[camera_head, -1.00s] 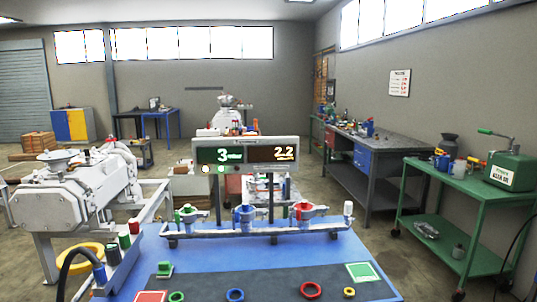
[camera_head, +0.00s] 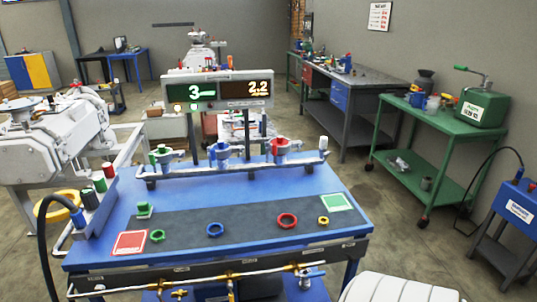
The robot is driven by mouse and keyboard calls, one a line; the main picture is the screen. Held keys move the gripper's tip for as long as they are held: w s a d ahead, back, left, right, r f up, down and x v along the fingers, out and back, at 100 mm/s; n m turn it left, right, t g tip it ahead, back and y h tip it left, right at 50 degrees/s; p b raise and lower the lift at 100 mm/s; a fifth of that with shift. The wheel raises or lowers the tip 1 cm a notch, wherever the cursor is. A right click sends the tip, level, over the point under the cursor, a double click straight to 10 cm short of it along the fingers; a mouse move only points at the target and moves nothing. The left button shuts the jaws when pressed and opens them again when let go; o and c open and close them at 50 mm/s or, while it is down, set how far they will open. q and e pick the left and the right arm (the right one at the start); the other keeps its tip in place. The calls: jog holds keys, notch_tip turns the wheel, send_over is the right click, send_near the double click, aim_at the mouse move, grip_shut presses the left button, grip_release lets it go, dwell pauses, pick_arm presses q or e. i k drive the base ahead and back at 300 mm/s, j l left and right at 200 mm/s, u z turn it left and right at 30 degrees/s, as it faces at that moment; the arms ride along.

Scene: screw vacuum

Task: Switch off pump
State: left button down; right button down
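A blue workbench (camera_head: 335,237) fills the centre. It carries a display panel (camera_head: 217,90) reading 3 on green and 2.2 on amber, with small lit lamps under its left part. A manifold (camera_head: 225,167) holds green, blue and red fittings. At the bench's left edge, a block holds a green cylinder (camera_head: 99,181), a red cylinder (camera_head: 109,170) and a black one (camera_head: 89,198). Neither gripper is in view.
Large white machinery (camera_head: 45,145) stands left of the bench. A hose (camera_head: 45,245) curves at its left edge. Brass piping (camera_head: 240,272) runs along the front. A green cart (camera_head: 440,160) and a blue cart (camera_head: 515,215) stand right, with open floor between. A white ribbed shape shows at the bottom edge.

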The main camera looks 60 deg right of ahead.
aim_at(354, 260)
jog(key=z, duration=0.5)
jog(key=i+l+z, duration=0.1)
jog(key=z, duration=0.9)
jog(key=i+l, duration=0.05)
